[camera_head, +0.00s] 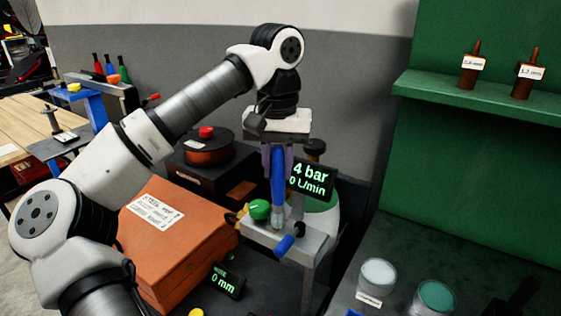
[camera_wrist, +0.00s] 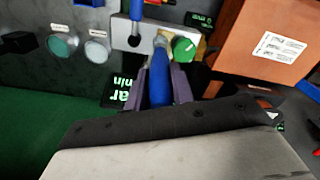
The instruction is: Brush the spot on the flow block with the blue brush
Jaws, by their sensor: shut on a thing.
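My gripper (camera_head: 277,165) has purple fingers and is shut on the blue brush (camera_head: 278,183), held upright with its bristle end down. In the wrist view my gripper (camera_wrist: 162,88) holds the blue brush (camera_wrist: 160,72) between both fingers. The flow block (camera_head: 312,243) is a grey block with a green knob (camera_head: 260,210) and a blue lever (camera_head: 285,245). The brush tip is over or at the block's top, just right of the knob; I cannot tell whether it touches. The block also shows in the wrist view (camera_wrist: 122,33). I cannot make out the spot.
An orange case (camera_head: 165,235) stands left of the block. A lit display (camera_head: 311,180) is close behind the brush. Two round jars (camera_head: 378,275) (camera_head: 434,296) stand at the lower right. A green shelf (camera_head: 480,98) with brown bottles is at the upper right.

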